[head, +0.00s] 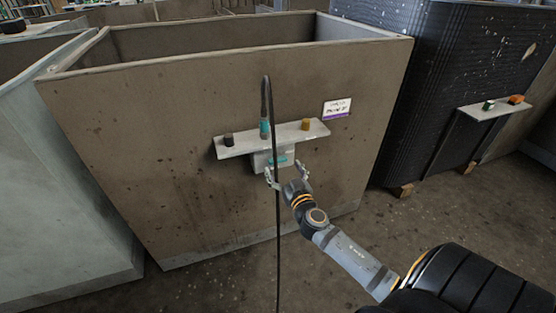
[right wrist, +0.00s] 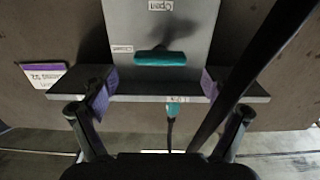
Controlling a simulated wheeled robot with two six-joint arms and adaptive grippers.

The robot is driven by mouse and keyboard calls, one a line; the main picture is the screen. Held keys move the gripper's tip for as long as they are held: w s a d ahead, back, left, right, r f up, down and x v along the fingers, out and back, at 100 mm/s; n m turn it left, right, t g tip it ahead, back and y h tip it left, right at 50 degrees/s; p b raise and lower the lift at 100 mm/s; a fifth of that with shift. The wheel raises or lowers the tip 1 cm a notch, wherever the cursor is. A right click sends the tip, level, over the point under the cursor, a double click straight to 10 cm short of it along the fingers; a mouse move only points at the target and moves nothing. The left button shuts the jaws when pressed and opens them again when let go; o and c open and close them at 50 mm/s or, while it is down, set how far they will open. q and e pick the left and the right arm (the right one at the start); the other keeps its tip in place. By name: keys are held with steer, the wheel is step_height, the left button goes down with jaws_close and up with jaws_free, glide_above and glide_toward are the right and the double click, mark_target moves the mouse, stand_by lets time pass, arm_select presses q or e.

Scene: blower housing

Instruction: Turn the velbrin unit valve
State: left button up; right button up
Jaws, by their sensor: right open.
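The valve is a teal bar handle (head: 278,162) on a small grey box (head: 262,160) under a shelf on the front of the brown housing. In the right wrist view the teal handle (right wrist: 160,58) lies crosswise on the box's grey face (right wrist: 190,20), with small labels near it. My right gripper (head: 286,173) is open and empty, just in front of and below the box. In the right wrist view its two fingers (right wrist: 159,92) stand apart on either side, with the handle ahead between them and not gripped. My left gripper is not in view.
A black cable (head: 277,220) hangs down past the box and gripper. A purple-edged placard (head: 337,108) is beside it. A dark ribbed unit (head: 425,100) stands right.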

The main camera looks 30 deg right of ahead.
mark_target(279, 162)
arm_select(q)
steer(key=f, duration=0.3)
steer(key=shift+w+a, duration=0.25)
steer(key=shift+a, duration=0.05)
arm_select(e)
steer(key=x, duration=0.5)
steer(key=c, duration=1.2)
